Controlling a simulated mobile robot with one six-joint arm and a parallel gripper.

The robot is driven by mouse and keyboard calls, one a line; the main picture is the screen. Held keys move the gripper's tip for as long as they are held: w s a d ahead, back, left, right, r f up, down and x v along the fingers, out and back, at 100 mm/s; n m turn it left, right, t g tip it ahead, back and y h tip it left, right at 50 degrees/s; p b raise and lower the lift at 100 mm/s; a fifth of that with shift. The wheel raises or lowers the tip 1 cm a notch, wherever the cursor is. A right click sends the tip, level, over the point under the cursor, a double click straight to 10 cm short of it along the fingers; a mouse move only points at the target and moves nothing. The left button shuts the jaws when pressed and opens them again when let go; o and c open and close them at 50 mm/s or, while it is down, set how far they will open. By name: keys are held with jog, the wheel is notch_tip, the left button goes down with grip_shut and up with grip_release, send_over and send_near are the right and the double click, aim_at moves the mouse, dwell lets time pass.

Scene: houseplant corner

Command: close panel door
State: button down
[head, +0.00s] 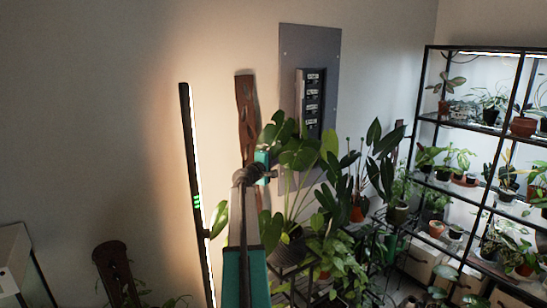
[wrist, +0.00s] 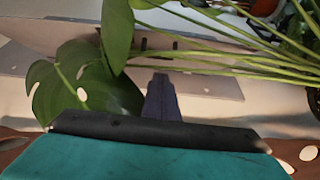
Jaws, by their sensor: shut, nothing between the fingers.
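A grey electrical panel (head: 308,48) is mounted on the back wall, with a column of dark breakers (head: 312,95) exposed in its recess. The door itself cannot be clearly made out. My gripper (head: 264,162) is in front of the wall, left of and below the breakers, beside large green leaves that partly cover the panel's lower part. In the wrist view my gripper (wrist: 161,80) is shut and empty, its narrow dark fingers together. A flat grey surface, probably the panel (wrist: 215,87), lies beyond the fingertips. Contact cannot be told.
Leafy potted plants (head: 300,150) crowd the space under and right of the panel; a leaf (wrist: 70,85) and stems (wrist: 235,62) lie close around my gripper. A lit upright bar (head: 190,160) stands left. A black plant shelf (head: 420,120) is at right.

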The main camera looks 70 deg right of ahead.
jog(key=shift+s+d+p, duration=0.25)
jog(key=shift+s+d, duration=0.15)
jog(key=shift+s, duration=0.2)
jog(key=shift+s+d+p, duration=0.25)
jog(key=shift+s+d, duration=0.1)
jog(key=shift+s, duration=0.2)
